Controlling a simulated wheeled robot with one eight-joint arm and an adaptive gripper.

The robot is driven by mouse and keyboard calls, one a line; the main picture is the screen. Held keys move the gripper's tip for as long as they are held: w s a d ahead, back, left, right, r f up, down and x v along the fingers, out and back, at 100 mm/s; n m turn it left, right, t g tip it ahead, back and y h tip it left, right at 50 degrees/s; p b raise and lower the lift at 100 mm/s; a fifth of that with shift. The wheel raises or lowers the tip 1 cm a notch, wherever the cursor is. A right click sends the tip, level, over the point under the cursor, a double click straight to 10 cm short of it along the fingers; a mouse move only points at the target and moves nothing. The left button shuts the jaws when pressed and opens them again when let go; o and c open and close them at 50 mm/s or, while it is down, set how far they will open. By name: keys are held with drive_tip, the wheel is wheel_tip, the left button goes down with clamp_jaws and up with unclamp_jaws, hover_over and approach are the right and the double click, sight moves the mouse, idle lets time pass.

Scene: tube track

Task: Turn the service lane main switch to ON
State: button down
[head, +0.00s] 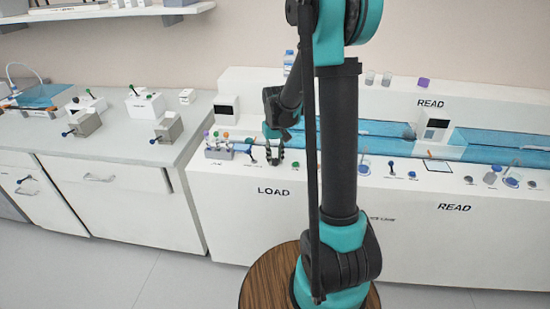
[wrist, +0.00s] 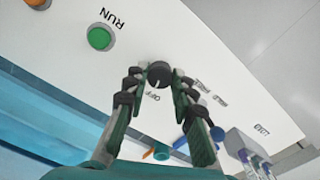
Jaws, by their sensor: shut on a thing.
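A round black rotary knob (wrist: 160,73) sits on the white panel in the wrist view. A small pale mark on it points roughly toward the OFF label (wrist: 153,96). My gripper (wrist: 157,78) is shut on the knob, with a dark fingertip on each side of it. Further lettering on the panel beside the right finger is too blurred to read. In the head view my gripper (head: 275,160) is low over the front of the white bench, above the word LOAD.
A green button (wrist: 100,38) labelled RUN and an orange button (wrist: 38,3) lie on the panel left of the knob. A rack of tubes (head: 220,148) stands left of my gripper. Blue track (head: 385,145) runs behind. A grey counter (head: 100,145) is at left.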

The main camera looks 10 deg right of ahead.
sight(275, 160)
drive_tip(key=m, duration=0.7)
idle(0.6)
drive_tip(key=c, duration=1.3)
unclamp_jaws()
drive_tip(key=shift+o, duration=0.2)
wheel_tip(275, 160, up, 12)
